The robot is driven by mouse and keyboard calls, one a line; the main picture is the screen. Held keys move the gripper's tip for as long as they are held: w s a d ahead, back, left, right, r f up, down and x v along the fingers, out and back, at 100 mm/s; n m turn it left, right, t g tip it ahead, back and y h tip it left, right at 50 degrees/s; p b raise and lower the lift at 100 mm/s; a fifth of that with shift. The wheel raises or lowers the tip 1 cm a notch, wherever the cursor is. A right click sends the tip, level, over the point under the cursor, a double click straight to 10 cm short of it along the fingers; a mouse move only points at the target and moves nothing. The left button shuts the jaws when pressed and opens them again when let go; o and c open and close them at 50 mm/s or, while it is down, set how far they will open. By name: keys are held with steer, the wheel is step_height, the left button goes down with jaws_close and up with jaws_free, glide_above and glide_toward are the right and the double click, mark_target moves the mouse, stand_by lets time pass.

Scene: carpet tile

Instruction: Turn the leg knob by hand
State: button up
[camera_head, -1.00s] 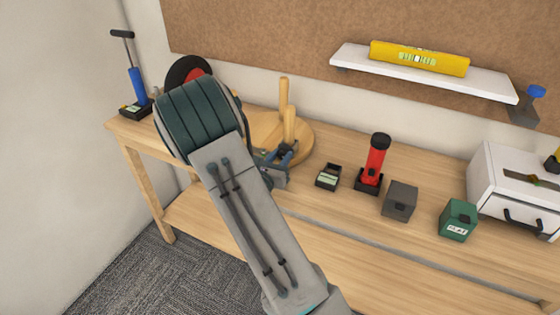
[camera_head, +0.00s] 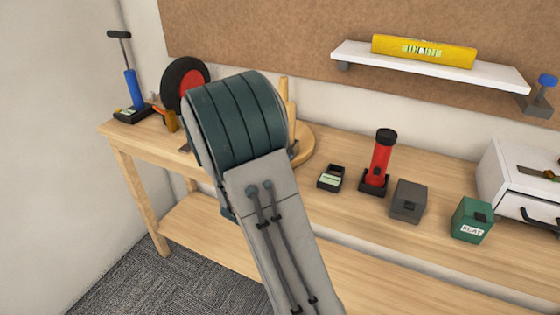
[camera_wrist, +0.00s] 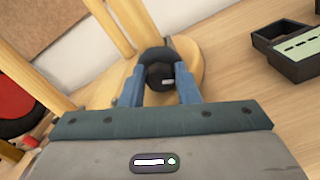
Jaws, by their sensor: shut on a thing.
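A dark round knob (camera_wrist: 158,70) with a small pale mark sits between the two blue fingers of my gripper (camera_wrist: 160,78) in the wrist view. My gripper is shut on it. Beside it stand pale wooden legs (camera_wrist: 138,22), rising from a round wooden disc (camera_wrist: 189,62). In the head view the disc (camera_head: 304,147) and the upright legs (camera_head: 291,110) show at the right edge of my arm. The knob and my fingers are hidden behind my arm in that view.
A red-and-black wheel (camera_head: 184,80) and a blue pump-like tool (camera_head: 130,88) stand left on the wooden bench (camera_head: 330,222). A small dark tray (camera_head: 331,178), red flashlight (camera_head: 380,157), grey box (camera_head: 407,201) and green box (camera_head: 472,220) stand right. A shelf (camera_head: 430,68) hangs above.

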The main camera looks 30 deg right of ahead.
stand_by(0.3)
steer(key=o, duration=0.7)
steer(key=shift+c, duration=0.2)
steer(key=v, duration=1.4)
steer(key=shift+o, duration=0.3)
